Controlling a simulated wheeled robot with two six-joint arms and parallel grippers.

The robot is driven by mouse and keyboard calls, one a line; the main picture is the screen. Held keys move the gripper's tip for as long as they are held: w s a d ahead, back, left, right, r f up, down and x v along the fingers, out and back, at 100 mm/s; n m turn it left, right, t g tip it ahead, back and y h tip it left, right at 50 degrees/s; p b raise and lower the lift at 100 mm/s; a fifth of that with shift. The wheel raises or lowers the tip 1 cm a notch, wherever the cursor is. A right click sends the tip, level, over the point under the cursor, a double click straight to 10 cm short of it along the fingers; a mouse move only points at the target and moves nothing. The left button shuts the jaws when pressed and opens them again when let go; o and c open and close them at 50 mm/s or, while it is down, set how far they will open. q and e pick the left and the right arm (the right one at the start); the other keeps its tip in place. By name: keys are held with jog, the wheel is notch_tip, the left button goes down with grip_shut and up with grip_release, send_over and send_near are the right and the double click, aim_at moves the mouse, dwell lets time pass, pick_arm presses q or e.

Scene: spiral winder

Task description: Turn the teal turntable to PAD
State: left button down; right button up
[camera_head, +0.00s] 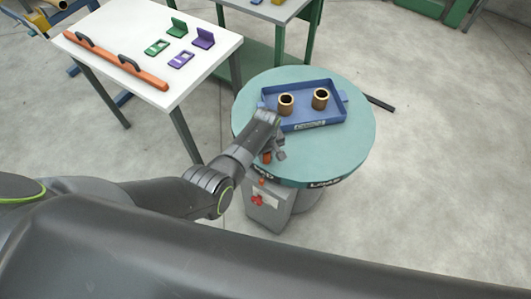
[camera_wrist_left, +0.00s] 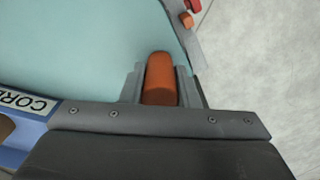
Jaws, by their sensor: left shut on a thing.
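The teal turntable (camera_head: 345,150) is a round table with dark labels on its front rim. One label (camera_head: 325,183) seems to read LOAD; another (camera_head: 263,172), left of it, is too small to read surely. My left gripper (camera_head: 273,153) is at the turntable's front left edge, shut on an upright orange handle (camera_wrist_left: 160,80). In the wrist view the handle stands between the two fingers, near the teal edge. In the head view the handle (camera_head: 267,157) is mostly hidden by the gripper. My right gripper is not in view.
A blue tray (camera_head: 271,101) marked CORES sits on the turntable with two brown cores (camera_head: 286,104) (camera_head: 320,98). A grey box (camera_head: 270,212) with a red part (camera_head: 257,199) stands below the front rim. A white table (camera_head: 115,42) with an orange rail and small brackets is at left.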

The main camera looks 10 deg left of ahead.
pick_arm(q)
jog(key=shift+d, duration=0.15)
jog(key=c, duration=1.1)
grip_release()
jog(key=shift+r, duration=0.15)
jog(key=shift+r, duration=0.25)
notch_tip(320, 180, up, 17)
jog(key=shift+f+p, duration=0.15)
jog(key=shift+p, duration=0.4)
jog(key=shift+f, duration=0.1)
